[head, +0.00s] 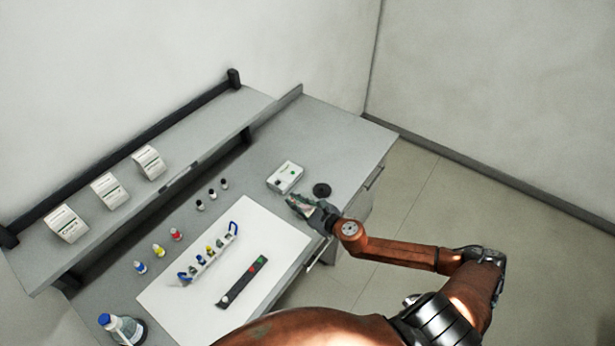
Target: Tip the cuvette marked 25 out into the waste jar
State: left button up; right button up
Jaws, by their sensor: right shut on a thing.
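My right gripper (299,204) is low over the bench, just in front of a small white instrument box (285,177) and to the left of a dark round object (321,190). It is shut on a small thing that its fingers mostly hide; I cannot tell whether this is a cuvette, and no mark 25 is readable. I cannot tell for sure which vessel is the waste jar. My left gripper is not in view.
A dark strip (243,281) with green and red spots lies on the white mat (170,298). Several small bottles stand behind the mat. A blue-capped bottle (121,328) is at the front left. White labelled boxes (109,190) stand on the shelf. The bench's far right is clear.

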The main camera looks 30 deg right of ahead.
pick_arm(q)
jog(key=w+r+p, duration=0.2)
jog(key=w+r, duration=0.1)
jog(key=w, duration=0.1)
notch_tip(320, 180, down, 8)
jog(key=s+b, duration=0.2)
jog(key=b, duration=0.6)
pick_arm(e)
jog(key=w+d+n+t, duration=0.1)
jog(key=d+n+t, duration=0.1)
jog(key=n, duration=0.6)
jog(key=w+d+f+n+t+h, duration=0.1)
jog(key=w+d+n+t, duration=0.1)
jog(key=d+n, duration=0.3)
jog(key=n, duration=0.3)
jog(key=shift+d+f+n+t, duration=0.15)
jog(key=shift+d+n+t, duration=0.15)
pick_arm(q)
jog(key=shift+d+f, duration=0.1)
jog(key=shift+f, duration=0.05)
